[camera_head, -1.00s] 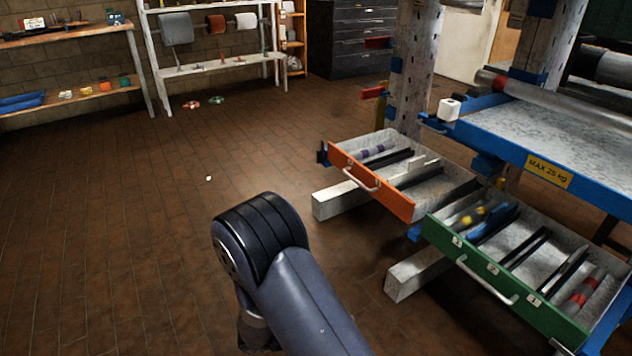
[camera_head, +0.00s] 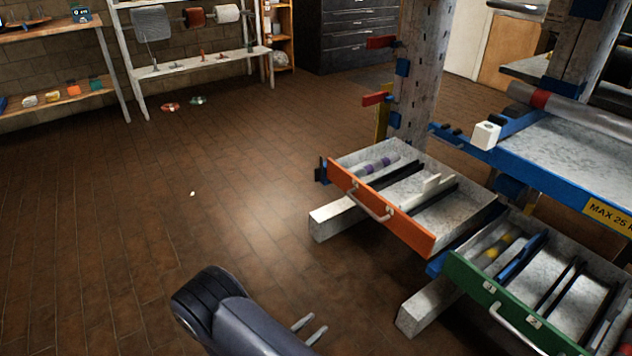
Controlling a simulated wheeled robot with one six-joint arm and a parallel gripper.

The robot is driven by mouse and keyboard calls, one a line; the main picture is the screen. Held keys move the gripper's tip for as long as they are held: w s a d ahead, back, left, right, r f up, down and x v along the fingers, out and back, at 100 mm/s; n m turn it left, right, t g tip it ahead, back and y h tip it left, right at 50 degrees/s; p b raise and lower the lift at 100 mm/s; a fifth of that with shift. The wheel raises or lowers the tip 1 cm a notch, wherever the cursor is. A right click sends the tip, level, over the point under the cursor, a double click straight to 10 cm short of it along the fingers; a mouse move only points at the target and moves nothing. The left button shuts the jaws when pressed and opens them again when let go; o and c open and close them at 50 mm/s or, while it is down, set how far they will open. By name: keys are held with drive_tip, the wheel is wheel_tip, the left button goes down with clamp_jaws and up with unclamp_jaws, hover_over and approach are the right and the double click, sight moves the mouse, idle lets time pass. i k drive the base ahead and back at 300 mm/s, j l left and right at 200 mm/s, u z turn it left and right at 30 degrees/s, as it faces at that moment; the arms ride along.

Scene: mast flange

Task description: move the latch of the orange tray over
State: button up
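The orange tray (camera_head: 408,226) is a pulled-out drawer with an orange front, a pale handle (camera_head: 362,202) and grey compartments. A small dark, blue-edged part (camera_head: 321,170) sits at the left end of its front. I cannot tell for certain which of these is the latch. My gripper (camera_head: 318,326) shows at the bottom of the picture, left of and nearer than the tray. Its two pale fingers are apart with nothing between them, and it touches nothing.
The green tray (camera_head: 470,283) sits open just right of the orange one. Pale beams (camera_head: 338,220) jut out below both trays. A perforated post (camera_head: 425,70) rises behind, and a blue-edged bench (camera_head: 565,170) stands at right. The brown floor at left is mostly clear.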

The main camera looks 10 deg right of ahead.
sight(319, 170)
drive_tip(key=i+j+z, duration=0.1)
drive_tip(key=i, duration=0.4)
drive_tip(key=i+j, duration=0.15)
drive_tip(key=i, duration=0.35)
drive_tip(key=i+j+z, duration=0.15)
drive_tip(key=i, duration=0.35)
drive_tip(key=i+j, duration=0.25)
drive_tip(key=i, duration=0.25)
drive_tip(key=l+z, duration=0.05)
